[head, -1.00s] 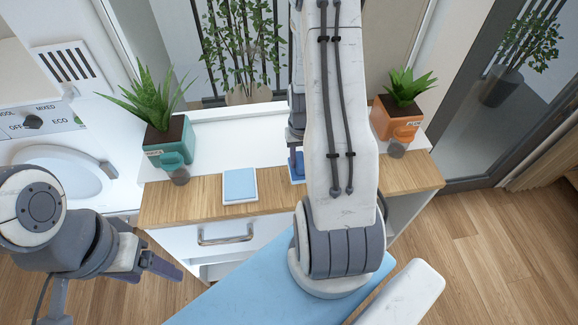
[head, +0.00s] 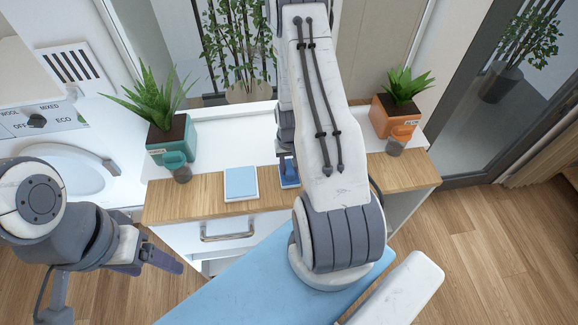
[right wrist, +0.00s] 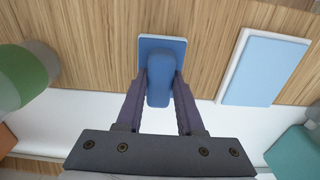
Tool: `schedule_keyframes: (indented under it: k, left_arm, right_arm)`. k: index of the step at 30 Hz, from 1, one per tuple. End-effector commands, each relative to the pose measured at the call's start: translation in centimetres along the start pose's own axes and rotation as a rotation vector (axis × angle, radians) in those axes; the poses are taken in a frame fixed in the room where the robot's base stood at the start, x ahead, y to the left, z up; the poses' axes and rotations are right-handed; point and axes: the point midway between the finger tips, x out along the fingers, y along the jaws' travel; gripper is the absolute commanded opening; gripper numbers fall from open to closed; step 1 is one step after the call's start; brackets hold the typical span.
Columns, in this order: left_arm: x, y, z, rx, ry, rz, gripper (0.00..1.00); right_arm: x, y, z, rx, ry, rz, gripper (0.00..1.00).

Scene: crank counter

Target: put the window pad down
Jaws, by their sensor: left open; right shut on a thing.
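The window pad (right wrist: 161,80) is a blue block-shaped handle on a flat blue plate with a pale edge. My right gripper (right wrist: 162,88) is shut on its handle, one finger on each side. In the head view the pad (head: 290,182) shows low at the wooden counter top, partly hidden by my right arm. I cannot tell whether its plate touches the wood. My left gripper (head: 160,258) is open and empty, in front of the counter at the left.
A light blue square in a white rim (head: 241,184) lies on the wooden counter (head: 210,190), left of the pad. A teal planter (head: 173,143) stands at the left and an orange planter (head: 392,118) at the right, each with a small cup beside it.

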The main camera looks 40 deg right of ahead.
Motion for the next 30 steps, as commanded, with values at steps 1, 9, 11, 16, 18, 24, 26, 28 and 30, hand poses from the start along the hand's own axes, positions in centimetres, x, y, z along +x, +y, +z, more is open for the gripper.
schedule_keyframes:
  k: [1, 9, 11, 16, 18, 24, 26, 28, 30]
  left_arm:
    - [0.3, 0.0, 0.0, 0.000, 0.000, 0.000, 0.72]
    - [0.2, 0.0, 0.0, -0.001, 0.000, 0.000, 0.72]
    - [0.2, 0.0, 0.0, -0.001, 0.000, 0.000, 0.72]
    - [-0.1, 0.0, 0.0, 0.000, 0.000, 0.000, 0.72]
    - [0.1, 0.0, 0.0, 0.000, 0.000, 0.000, 0.72]
    - [1.1, -0.1, 0.1, -0.002, 0.000, 0.000, 0.72]
    - [1.5, -0.1, 0.1, -0.002, 0.000, 0.000, 0.72]
    - [1.8, -0.1, 0.1, -0.003, 0.000, 0.000, 0.72]
    - [2.1, -0.1, 0.1, -0.004, 0.000, 0.000, 0.72]
  right_arm:
    - [0.3, 0.0, 0.0, 0.000, 0.000, 0.000, 0.00]
    - [0.2, 0.0, 0.0, 0.000, 0.000, 0.000, 0.67]
    - [0.2, 0.0, 0.0, 0.000, 0.000, 0.000, 0.67]
    - [-0.2, 0.0, 0.0, 0.000, 0.000, 0.000, 0.67]
    - [-0.4, 0.0, -0.1, 0.000, 0.002, 0.000, 0.67]
    - [-3.3, 0.0, -0.2, 0.000, 0.007, 0.000, 0.67]
    - [-4.4, 0.0, -0.1, 0.000, 0.006, 0.000, 0.67]
    - [-5.8, 0.0, -0.2, 0.000, 0.007, 0.000, 0.67]
    - [-7.1, 0.0, -0.1, 0.000, 0.006, 0.000, 0.67]
